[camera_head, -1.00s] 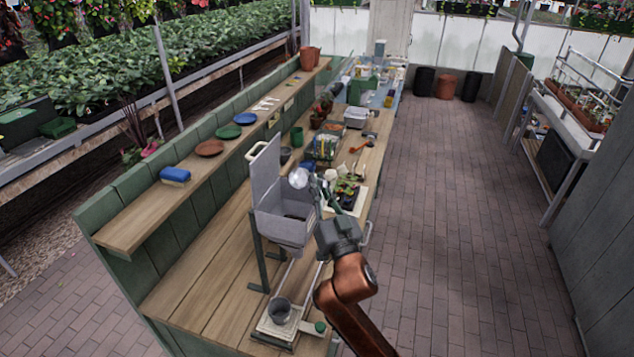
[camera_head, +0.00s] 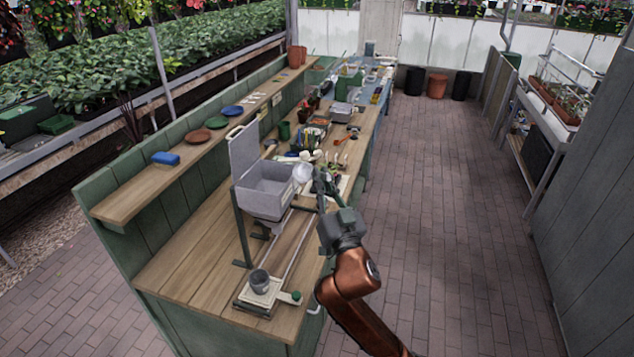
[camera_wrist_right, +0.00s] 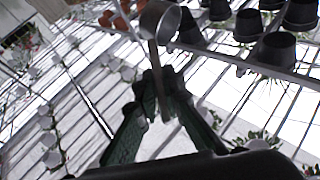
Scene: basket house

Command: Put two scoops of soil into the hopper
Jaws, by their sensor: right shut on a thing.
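The hopper (camera_head: 265,201) is a grey open-topped box with its lid raised, on a green stand at the bench's near part. I cannot make out soil inside it. My right gripper (camera_head: 321,184) is just right of the hopper, its green fingers shut on the handle of a silvery scoop (camera_head: 303,173). The scoop's bowl is beside the hopper's right rim, near its far corner. In the right wrist view, the fingers (camera_wrist_right: 160,110) clasp the handle and the round scoop (camera_wrist_right: 160,20) shows at the top; its contents are not visible. My left gripper is out of view.
A grey cup (camera_head: 259,281) stands on a pale plate with rails below the hopper. Tools and small plants crowd the bench beyond. A shelf (camera_head: 160,187) with coloured dishes runs along the left. The brick floor (camera_head: 450,210) on the right is clear.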

